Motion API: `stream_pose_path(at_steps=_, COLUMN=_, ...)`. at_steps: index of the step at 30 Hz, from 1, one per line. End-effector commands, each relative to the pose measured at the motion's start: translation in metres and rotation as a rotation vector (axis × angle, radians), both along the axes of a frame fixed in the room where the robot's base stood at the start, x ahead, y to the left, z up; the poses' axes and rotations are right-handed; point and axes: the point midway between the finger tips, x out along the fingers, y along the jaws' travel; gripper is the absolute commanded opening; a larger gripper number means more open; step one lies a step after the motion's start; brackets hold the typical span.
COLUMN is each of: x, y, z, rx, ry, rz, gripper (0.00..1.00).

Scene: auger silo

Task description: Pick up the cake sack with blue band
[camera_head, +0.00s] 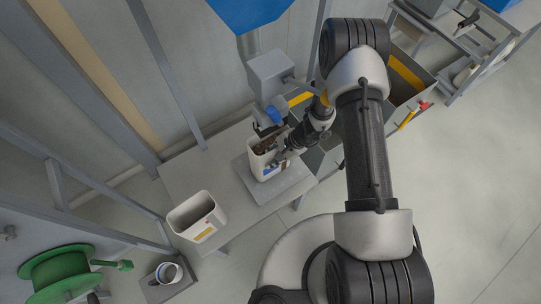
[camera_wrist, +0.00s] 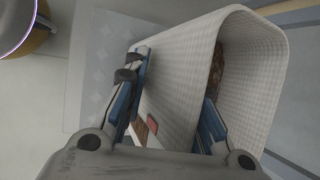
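The cake sack with the blue band (camera_head: 257,162) is a white, open-topped woven sack with brown contents, upright on a grey plate. A blue patch shows low on its front in the head view. It fills the middle of the wrist view (camera_wrist: 178,75), where a small red and brown print shows on its side. My gripper (camera_head: 288,153) is at the sack's right rim. In the wrist view my gripper (camera_wrist: 177,85) straddles one wall, one finger outside and the other inside the mouth. The fingers stand apart; I see no firm contact with the wall.
A second white sack with a yellow-orange band (camera_head: 197,216) stands at the table's left end. A grey box with a blue spout (camera_head: 272,78) is just behind the blue-band sack. A green reel (camera_head: 62,276) is at lower left. Open floor (camera_head: 475,200) lies right.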

Motion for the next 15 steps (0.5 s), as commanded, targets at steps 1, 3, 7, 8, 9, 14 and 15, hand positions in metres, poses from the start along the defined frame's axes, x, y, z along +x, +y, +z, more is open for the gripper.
stream_pose_path(at_steps=1, x=0.0002, y=0.0000, z=0.0000, rx=0.001, ry=-0.001, rz=0.000, gripper=0.18)
stream_pose_path(at_steps=3, x=0.0003, y=0.0001, z=0.0000, rx=0.001, ry=-0.001, rz=0.000, gripper=0.14)
stream_pose_path(at_steps=7, x=0.0006, y=0.0002, z=0.0002, rx=0.001, ry=-0.001, rz=0.000, gripper=0.05)
stream_pose_path(at_steps=8, x=0.0007, y=0.0003, z=0.0003, rx=0.001, ry=-0.002, rz=0.000, gripper=0.03)
stream_pose_path(at_steps=9, x=0.0008, y=0.0003, z=0.0003, rx=0.001, ry=-0.002, rz=0.000, gripper=0.00)
stream_pose_path(at_steps=14, x=0.0014, y=0.0006, z=0.0007, rx=0.002, ry=-0.003, rz=0.000, gripper=0.00)
stream_pose_path(at_steps=15, x=0.0015, y=0.0006, z=0.0008, rx=0.002, ry=-0.003, rz=0.000, gripper=0.00)
